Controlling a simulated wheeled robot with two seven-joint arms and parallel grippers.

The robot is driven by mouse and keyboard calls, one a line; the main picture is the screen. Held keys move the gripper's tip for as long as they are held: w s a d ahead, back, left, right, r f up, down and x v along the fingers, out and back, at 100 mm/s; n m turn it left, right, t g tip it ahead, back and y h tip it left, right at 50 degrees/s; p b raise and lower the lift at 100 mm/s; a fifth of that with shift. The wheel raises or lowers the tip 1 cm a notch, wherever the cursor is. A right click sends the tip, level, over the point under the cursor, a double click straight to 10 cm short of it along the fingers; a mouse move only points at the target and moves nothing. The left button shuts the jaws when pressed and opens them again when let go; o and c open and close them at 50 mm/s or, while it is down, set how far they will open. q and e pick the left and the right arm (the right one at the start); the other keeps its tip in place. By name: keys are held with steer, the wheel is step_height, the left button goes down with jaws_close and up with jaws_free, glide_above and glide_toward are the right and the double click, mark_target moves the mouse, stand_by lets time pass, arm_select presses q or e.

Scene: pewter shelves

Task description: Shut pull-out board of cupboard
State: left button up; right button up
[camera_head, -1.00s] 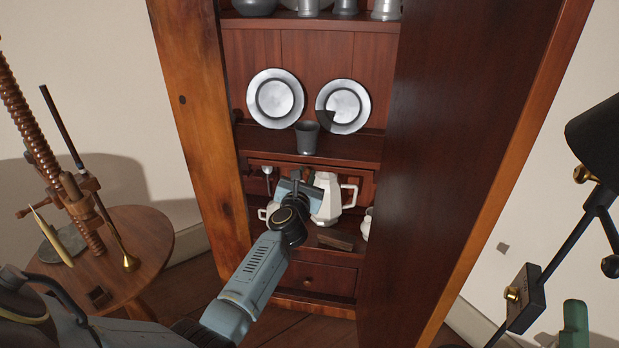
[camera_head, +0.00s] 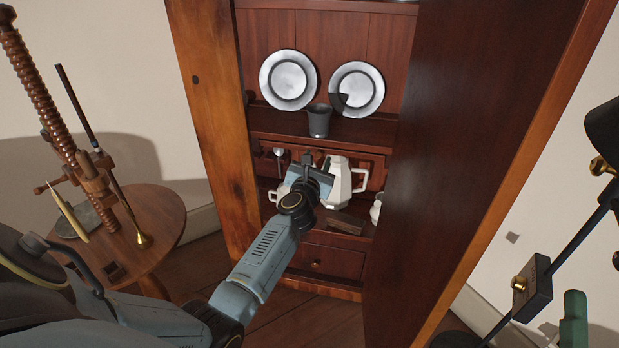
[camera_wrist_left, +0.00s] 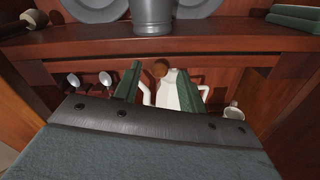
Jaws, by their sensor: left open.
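The wooden cupboard (camera_head: 212,130) stands ahead with its doors open. Under the plate shelf is a reddish board front (camera_head: 372,160), which I take for the pull-out board; how far it stands out is hard to tell. In the left wrist view a round brown knob (camera_wrist_left: 159,68) shows between the fingers. My left gripper (camera_head: 314,162) is open in front of this front, and its green fingers (camera_wrist_left: 160,82) flank the knob with no clear contact. The gripper hides part of the front.
A grey cup (camera_head: 319,122) and two plates (camera_head: 289,80) stand on the shelf above. A white jug (camera_head: 345,183) is below, behind the gripper. A lower drawer (camera_head: 335,262) looks shut. A round table (camera_head: 160,215) stands left; a large door panel (camera_head: 470,130) blocks the right.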

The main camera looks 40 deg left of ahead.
arm_select(q)
steer(key=p+v, duration=0.3)
steer(key=v, duration=0.9)
arm_select(e)
step_height(320, 180, down, 12)
steer(key=d+g+h, duration=0.2)
steer(key=g+h, duration=0.1)
steer(key=g, duration=0.5)
arm_select(q)
steer(key=shift+s+d, duration=0.15)
